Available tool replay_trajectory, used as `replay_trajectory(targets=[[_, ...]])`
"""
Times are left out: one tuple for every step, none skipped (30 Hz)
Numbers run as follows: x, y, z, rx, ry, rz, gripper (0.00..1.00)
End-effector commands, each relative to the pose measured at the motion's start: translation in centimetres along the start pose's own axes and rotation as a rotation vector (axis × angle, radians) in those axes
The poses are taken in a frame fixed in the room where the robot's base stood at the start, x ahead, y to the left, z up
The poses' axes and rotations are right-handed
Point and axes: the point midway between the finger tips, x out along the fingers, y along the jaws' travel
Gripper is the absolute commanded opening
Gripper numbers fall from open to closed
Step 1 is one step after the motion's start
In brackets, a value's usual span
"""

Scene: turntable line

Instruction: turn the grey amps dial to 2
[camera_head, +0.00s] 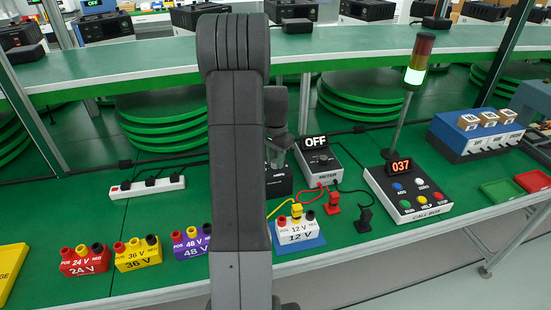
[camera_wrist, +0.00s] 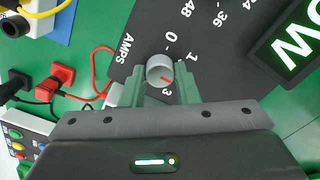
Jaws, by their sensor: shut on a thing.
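My gripper (camera_wrist: 161,83) is shut on the dial, one finger on each side.
A lit green display (camera_wrist: 297,47) is right of the dial. A red plug (camera_wrist: 60,76) and a black plug (camera_wrist: 12,86) with cables lie left. In the head view, a meter (camera_head: 320,160) reads OFF, a call box (camera_head: 408,193) reads 037, and battery blocks line the front edge.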

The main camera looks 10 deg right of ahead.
Motion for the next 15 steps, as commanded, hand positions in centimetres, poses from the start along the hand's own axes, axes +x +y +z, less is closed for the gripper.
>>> replay_trajectory(targets=[[-0.05,-0.02,-0.02,-0.011,0.001,-0.001,0.05],[-0.05,-0.02,-0.02,-0.016,0.001,-0.001,0.05],[-0.05,-0.02,-0.02,-0.019,0.001,-0.001,0.05],[-0.05,-0.02,-0.03,-0.019,0.001,-0.001,0.05],[-0.05,-0.02,-0.03,-0.019,0.001,-0.001,0.05],[-0.05,-0.02,-0.03,-0.019,0.001,-0.001,0.05],[-0.06,-0.03,-0.03,-0.019,0.001,-0.001,0.05],[-0.06,-0.03,-0.03,-0.018,0.001,-0.001,0.05],[-0.06,-0.03,-0.03,-0.018,0.001,-0.001,0.05],[-0.06,-0.03,-0.03,-0.018,0.001,-0.001,0.05],[-0.06,-0.03,-0.03,-0.018,0.001,-0.001,0.34],[-0.06,-0.03,-0.03,-0.018,0.001,-0.001,0.42],[-0.06,-0.03,-0.03,-0.018,0.001,-0.001,0.48],[-0.05,-0.03,-0.03,-0.017,0.001,-0.001,0.50],[-0.05,-0.02,-0.03,-0.017,0.001,-0.001,0.50]])
